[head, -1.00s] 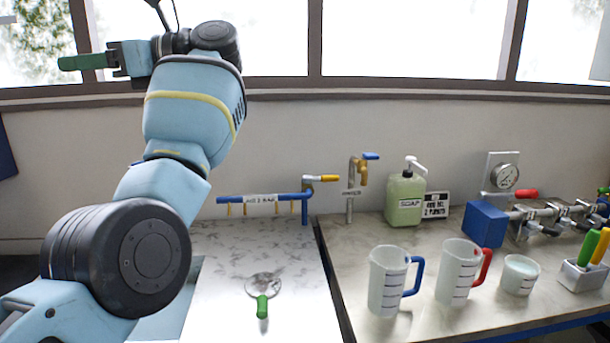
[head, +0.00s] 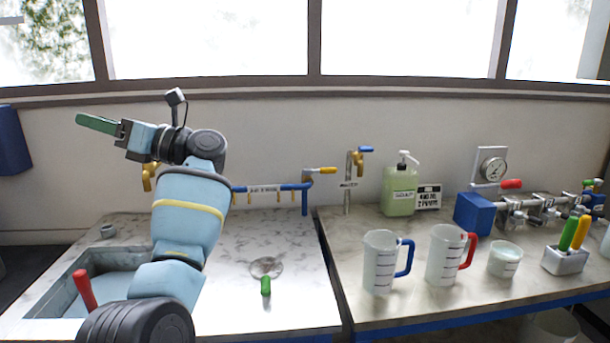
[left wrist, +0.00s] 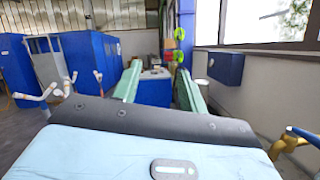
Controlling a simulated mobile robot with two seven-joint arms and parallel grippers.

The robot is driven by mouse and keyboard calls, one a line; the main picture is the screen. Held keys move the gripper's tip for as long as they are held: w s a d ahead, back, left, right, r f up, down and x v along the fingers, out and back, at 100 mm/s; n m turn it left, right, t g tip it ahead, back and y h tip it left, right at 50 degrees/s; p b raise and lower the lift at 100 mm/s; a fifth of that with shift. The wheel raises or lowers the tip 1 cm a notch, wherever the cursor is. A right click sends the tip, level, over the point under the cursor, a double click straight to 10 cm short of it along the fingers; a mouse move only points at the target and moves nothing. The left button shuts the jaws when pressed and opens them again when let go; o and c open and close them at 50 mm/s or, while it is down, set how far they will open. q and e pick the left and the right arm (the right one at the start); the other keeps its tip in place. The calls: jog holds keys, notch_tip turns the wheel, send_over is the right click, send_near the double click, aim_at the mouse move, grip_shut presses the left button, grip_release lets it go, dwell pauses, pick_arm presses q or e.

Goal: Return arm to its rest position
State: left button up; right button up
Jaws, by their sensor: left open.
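My left arm rises from the bottom left of the head view, in front of the sink counter. My left gripper (head: 98,123) has green fingers and points left, above the sink and in front of the wall. In the left wrist view its two green fingers (left wrist: 158,88) stand apart with nothing between them. The gripper is open and touches nothing. My right gripper is in neither view.
A sink (head: 70,283) with a red handle (head: 85,291) lies below my arm. A green-handled strainer (head: 266,284) rests on the counter. Right of it stand a blue-handled jug (head: 379,263), a red-handled jug (head: 443,256) and a soap bottle (head: 398,190). A blue wall box (left wrist: 226,67) is beside the fingers.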

pick_arm(q)
jog(key=d+f+m+t+h, duration=0.2)
jog(key=f+m+t+h, duration=0.3)
jog(key=f+m+t, duration=0.9)
jog(key=d+f+m+t+h, duration=0.2)
jog(key=f+m+t+h, duration=0.5)
jog(key=f+m, duration=1.05)
jog(key=s+d+f+m+t+h, duration=0.1)
jog(key=s+d+f+m+h, duration=0.1)
jog(key=s+f+m+h, duration=0.3)
jog(key=s+d+f+m+t+h, duration=0.1)
jog(key=d+f+m, duration=0.1)
jog(key=f+m, duration=0.35)
jog(key=s+d+f+m+g+h, duration=0.2)
jog(key=s+f+m+g+h, duration=0.1)
jog(key=s+f, duration=0.6)
jog(key=s+d+f+m+g+h, duration=0.2)
jog(key=s+d+f+m+g, duration=0.15)
jog(key=s+f, duration=0.5)
jog(key=s+d+f+m+g, duration=0.1)
jog(key=s+f+m+g, duration=0.1)
jog(key=s, duration=0.8)
jog(key=s+f+m+g, duration=0.3)
jog(key=s+f+g, duration=0.1)
jog(key=s, duration=0.5)
jog(key=shift+s+d+f+h, duration=0.35)
jog(key=shift+d+f+h, duration=0.05)
jog(key=shift+f, duration=0.3)
